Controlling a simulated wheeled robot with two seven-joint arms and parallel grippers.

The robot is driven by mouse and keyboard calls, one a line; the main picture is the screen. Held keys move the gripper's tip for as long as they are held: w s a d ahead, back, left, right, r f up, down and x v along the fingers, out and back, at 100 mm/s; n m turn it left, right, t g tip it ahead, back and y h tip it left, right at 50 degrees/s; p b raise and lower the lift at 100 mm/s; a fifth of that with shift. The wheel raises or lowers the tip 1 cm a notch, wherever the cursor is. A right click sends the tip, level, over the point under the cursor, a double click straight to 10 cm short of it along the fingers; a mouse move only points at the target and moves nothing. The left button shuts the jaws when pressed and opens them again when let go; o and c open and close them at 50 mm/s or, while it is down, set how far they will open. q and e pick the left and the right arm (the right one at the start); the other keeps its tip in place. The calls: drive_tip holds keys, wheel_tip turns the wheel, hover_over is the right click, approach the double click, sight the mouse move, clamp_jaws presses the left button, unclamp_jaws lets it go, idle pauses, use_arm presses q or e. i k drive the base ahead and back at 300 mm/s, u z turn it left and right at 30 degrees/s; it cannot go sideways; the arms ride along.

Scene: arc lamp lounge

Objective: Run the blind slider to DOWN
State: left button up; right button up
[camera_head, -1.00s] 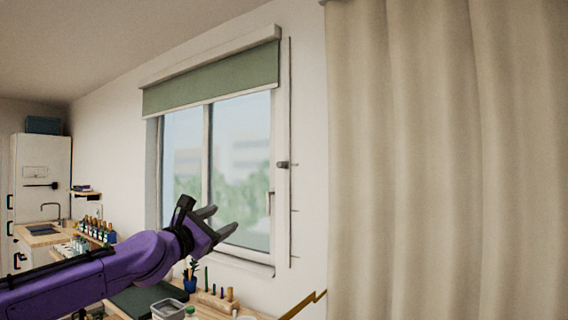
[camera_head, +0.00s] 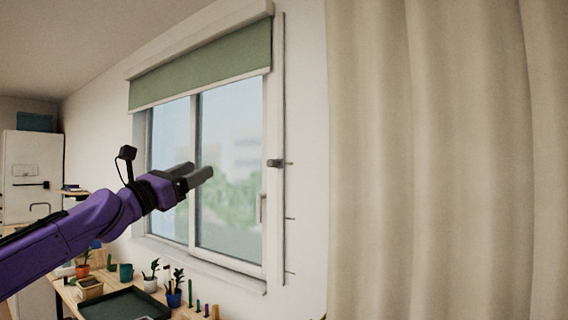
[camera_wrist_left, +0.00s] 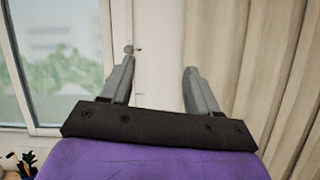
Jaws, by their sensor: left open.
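The blind slider (camera_head: 274,163) is a small dark knob on a thin vertical rail (camera_head: 284,110) on the wall right of the window. It sits around the rail's middle, beside a tick mark, with further ticks below it. The green blind (camera_head: 200,64) covers only the top part of the window. My left gripper (camera_head: 200,174) is open and empty, in front of the window and left of the slider. In the left wrist view the two fingers (camera_wrist_left: 158,75) are apart, and the slider knob (camera_wrist_left: 128,50) shows just beyond the left fingertip. My right gripper is not in view.
A beige curtain (camera_head: 440,160) hangs right of the rail. A window handle (camera_head: 261,208) is left of the rail. Below, a dark tray (camera_head: 125,304), potted plants (camera_head: 174,296) and small items stand on a wooden surface. The wall around the rail is clear.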

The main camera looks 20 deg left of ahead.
sight(275, 163)
drive_tip(key=i, duration=1.3)
drive_tip(key=u, duration=0.05)
